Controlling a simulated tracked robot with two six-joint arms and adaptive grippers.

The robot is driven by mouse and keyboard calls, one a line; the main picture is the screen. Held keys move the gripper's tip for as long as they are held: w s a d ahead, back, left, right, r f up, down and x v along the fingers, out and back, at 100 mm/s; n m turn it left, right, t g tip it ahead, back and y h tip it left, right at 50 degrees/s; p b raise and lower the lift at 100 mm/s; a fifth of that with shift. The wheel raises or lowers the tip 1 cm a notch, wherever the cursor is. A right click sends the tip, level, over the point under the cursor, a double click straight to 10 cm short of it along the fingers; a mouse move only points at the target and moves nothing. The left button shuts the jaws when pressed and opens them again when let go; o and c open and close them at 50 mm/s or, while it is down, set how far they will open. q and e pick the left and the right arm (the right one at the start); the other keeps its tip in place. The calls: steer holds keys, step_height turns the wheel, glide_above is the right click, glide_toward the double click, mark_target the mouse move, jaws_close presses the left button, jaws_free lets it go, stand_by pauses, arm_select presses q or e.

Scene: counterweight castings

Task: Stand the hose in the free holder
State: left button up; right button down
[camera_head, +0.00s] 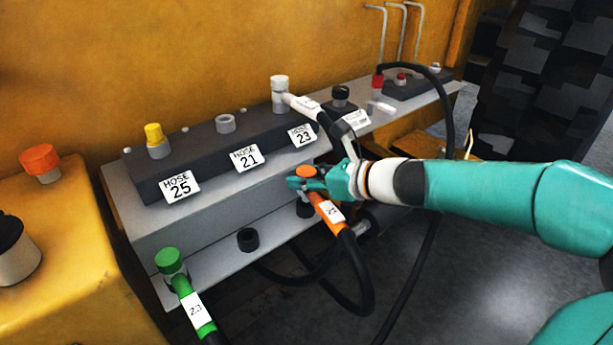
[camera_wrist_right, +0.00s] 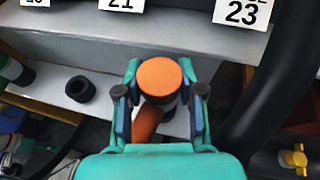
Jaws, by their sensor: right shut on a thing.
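My right gripper (camera_head: 312,181) is shut on the orange hose (camera_head: 327,207) just below its orange cap. The hose has a white label and a black tail hanging in a loop. In the right wrist view the orange cap (camera_wrist_right: 160,77) sits between the two fingers. A dark holder (camera_head: 304,210) shows below the gripper on the lower shelf; whether the hose touches it I cannot tell. Another black ring holder (camera_head: 248,240) stands empty to its left. It also shows in the right wrist view (camera_wrist_right: 80,89). A green hose (camera_head: 190,300) is at the left holder. My left gripper is not in view.
Above is a dark block with label plates HOSE 25 (camera_head: 180,186), HOSE 21 (camera_head: 246,157) and HOSE 23 (camera_head: 302,135). A yellow-capped port (camera_head: 157,142), an open grey port (camera_head: 225,123) and a white-ended hose (camera_head: 300,103) are on it. Black hoses hang near my right arm.

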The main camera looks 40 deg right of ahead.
steer(key=shift+f+b, duration=1.5)
steer(key=shift+f, duration=0.1)
steer(key=c, duration=0.6)
jaws_free()
steer(key=shift+c, duration=0.2)
steer(key=v, duration=1.2)
steer(key=shift+s, duration=0.1)
